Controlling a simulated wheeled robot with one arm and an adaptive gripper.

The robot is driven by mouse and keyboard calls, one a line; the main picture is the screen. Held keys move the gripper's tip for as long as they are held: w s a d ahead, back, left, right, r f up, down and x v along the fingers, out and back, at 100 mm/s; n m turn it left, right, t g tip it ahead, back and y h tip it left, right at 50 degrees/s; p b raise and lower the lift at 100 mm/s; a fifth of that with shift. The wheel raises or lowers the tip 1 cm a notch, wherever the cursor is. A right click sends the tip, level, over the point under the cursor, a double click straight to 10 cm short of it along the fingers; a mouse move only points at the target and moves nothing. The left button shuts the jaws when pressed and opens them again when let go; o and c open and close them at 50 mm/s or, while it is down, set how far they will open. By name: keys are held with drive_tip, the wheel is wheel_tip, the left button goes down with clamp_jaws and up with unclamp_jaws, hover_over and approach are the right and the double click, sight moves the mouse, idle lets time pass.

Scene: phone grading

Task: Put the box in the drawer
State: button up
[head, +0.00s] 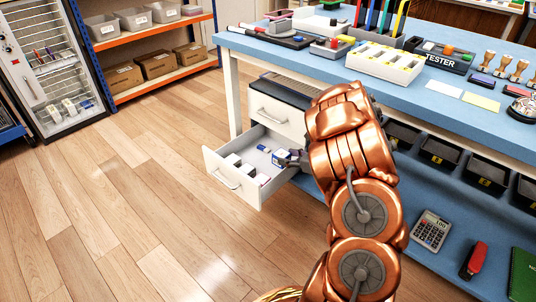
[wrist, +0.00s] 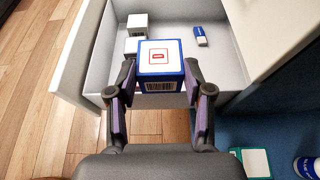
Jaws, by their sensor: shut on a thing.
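The box (wrist: 160,58), white on top with a red mark and blue edges, is between my fingertips in the wrist view, a barcode on its near side. My gripper (wrist: 160,78) is shut on it. In the head view the box (head: 280,157) shows at the right side of the open drawer (head: 226,175), with my gripper (head: 293,159) partly hidden by my arm. In the wrist view the box overlaps the near wall of the drawer (wrist: 225,62); its exact height above the drawer floor is unclear.
White boxes (wrist: 137,23) lie in the drawer's left part, and a small blue-and-white item (wrist: 202,36) lies at its right. A closed drawer (head: 277,114) is above. The blue workbench (head: 300,52) overhangs, with a lower blue shelf (head: 400,262) at the right.

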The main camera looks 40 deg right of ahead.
drive_tip(key=w+d+f+b, duration=0.1)
drive_tip(key=w+f, duration=0.1)
drive_tip(key=w, duration=0.4)
drive_tip(key=w+d+f+b, duration=0.1)
drive_tip(key=w+f+b, duration=0.1)
drive_tip(key=w, duration=0.5)
drive_tip(key=shift+w+f, duration=0.15)
drive_tip(key=shift+f, duration=0.2)
drive_tip(key=shift+f+b, duration=0.65)
drive_tip(key=shift+b, duration=0.65)
drive_tip(key=o, duration=1.4)
drive_tip(key=shift+c, duration=0.2)
drive_tip(key=shift+r, duration=0.2)
drive_tip(key=s+d+p, duration=0.1)
drive_tip(key=s+p, duration=0.1)
drive_tip(key=s, duration=0.4)
drive_tip(key=s+d+r+p, duration=0.1)
drive_tip(key=s+d+p, duration=0.1)
drive_tip(key=s, duration=0.4)
drive_tip(key=shift+s+r+p, duration=0.2)
drive_tip(key=shift+s+p, duration=0.2)
drive_tip(key=shift+p, duration=0.3)
